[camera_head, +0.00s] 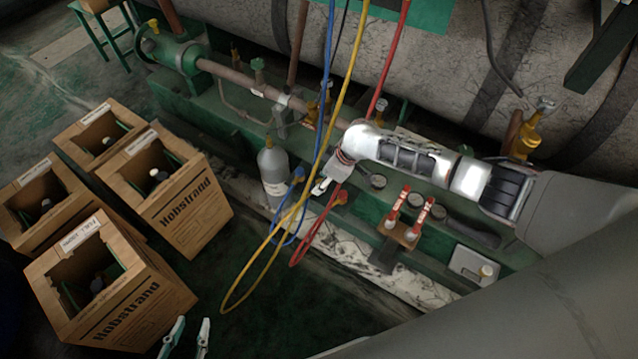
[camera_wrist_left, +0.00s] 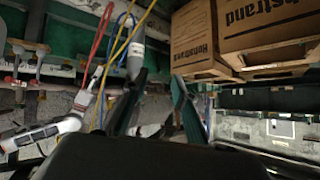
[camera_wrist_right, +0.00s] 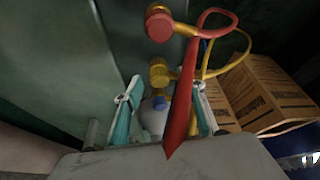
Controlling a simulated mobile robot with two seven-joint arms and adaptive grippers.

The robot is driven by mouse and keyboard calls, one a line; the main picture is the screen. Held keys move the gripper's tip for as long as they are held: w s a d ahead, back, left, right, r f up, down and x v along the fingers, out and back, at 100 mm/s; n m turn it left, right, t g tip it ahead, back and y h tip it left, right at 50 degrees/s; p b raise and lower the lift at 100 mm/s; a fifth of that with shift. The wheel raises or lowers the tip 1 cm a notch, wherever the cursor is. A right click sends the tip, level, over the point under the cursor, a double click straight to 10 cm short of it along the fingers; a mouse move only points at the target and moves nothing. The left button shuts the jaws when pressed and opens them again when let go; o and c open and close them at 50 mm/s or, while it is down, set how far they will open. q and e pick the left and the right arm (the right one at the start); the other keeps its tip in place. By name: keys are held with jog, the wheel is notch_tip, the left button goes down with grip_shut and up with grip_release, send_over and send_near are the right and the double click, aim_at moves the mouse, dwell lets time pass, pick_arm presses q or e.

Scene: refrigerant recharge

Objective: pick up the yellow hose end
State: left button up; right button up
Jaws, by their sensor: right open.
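The yellow hose (camera_head: 232,285) hangs from above in the head view, loops low over the floor and rises towards my right gripper (camera_head: 322,187). In the right wrist view the yellow hose end (camera_wrist_right: 159,72) shows as a brass-yellow fitting, ahead of and between the open fingers of my right gripper (camera_wrist_right: 163,108). The red hose (camera_wrist_right: 186,85) crosses in front and hides part of the yellow hose. No contact between fingers and fitting is visible. My left gripper (camera_head: 188,338) is open and empty at the bottom of the head view, also seen in the left wrist view (camera_wrist_left: 158,95).
A red hose end (camera_head: 340,198) and blue hose end (camera_head: 298,175) hang close by. A grey cylinder (camera_head: 273,172) stands behind them. Several cardboard boxes (camera_head: 195,215) stand at left. A red-handled manifold (camera_head: 408,215) sits on the green frame at right. Dark floor (camera_head: 260,325) is clear below.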

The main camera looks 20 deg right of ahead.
jog(key=shift+a+f, duration=0.2)
jog(key=shift+f, duration=0.8)
jog(key=shift+w, duration=0.15)
jog(key=shift+w+r, duration=0.1)
jog(key=shift+r, duration=0.2)
grip_shut()
pick_arm(q)
jog(key=shift+w+d+r, duration=0.2)
